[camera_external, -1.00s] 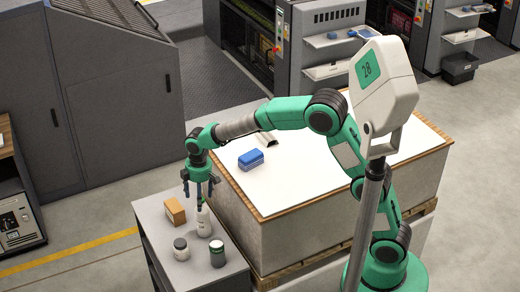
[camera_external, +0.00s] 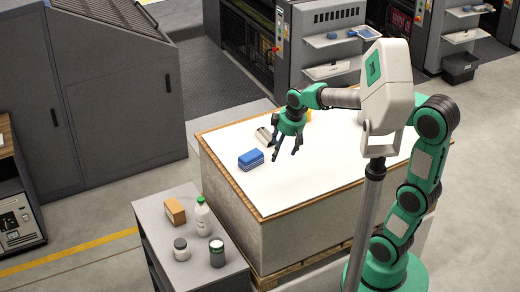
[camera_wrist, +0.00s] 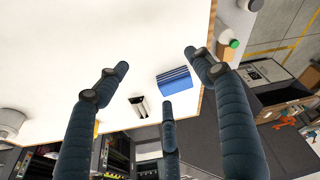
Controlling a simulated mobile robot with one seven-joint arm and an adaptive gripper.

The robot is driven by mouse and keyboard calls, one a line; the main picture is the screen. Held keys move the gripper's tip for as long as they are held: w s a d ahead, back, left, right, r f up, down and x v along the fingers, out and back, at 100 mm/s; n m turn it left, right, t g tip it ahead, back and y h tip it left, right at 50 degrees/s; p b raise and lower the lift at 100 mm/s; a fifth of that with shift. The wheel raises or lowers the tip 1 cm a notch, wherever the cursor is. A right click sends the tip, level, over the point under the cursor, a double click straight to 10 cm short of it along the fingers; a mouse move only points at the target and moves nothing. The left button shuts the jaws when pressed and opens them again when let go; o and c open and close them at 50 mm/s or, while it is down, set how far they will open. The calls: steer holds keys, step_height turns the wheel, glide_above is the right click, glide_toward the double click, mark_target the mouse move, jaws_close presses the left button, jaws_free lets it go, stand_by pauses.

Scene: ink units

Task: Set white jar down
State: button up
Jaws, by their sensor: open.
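A small white jar with a dark lid (camera_external: 182,249) stands upright on the grey side table (camera_external: 160,222). A white bottle with a green cap (camera_external: 203,218) stands upright behind it; its green cap also shows at the upper right of the wrist view (camera_wrist: 233,43). My gripper (camera_external: 286,153) is open and empty, above the white top of the large stack (camera_external: 310,185), well away from the jar.
A brown box (camera_external: 175,211) and a dark jar (camera_external: 217,252) share the side table. A blue block (camera_external: 251,159) and a small beige-and-dark item (camera_external: 264,137) lie on the white top near my gripper. A whitish object (camera_wrist: 10,124) is cut off at the wrist view's left edge.

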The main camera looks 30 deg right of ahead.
steer(key=s+d+m+t+h, duration=0.1)
steer(key=s+d+m, duration=0.5)
steer(key=s+d, duration=1)
steer(key=s+t, duration=0.1)
steer(key=s, duration=0.2)
steer(key=shift+s+d+m, duration=0.3)
steer(key=shift+s+d, duration=0.05)
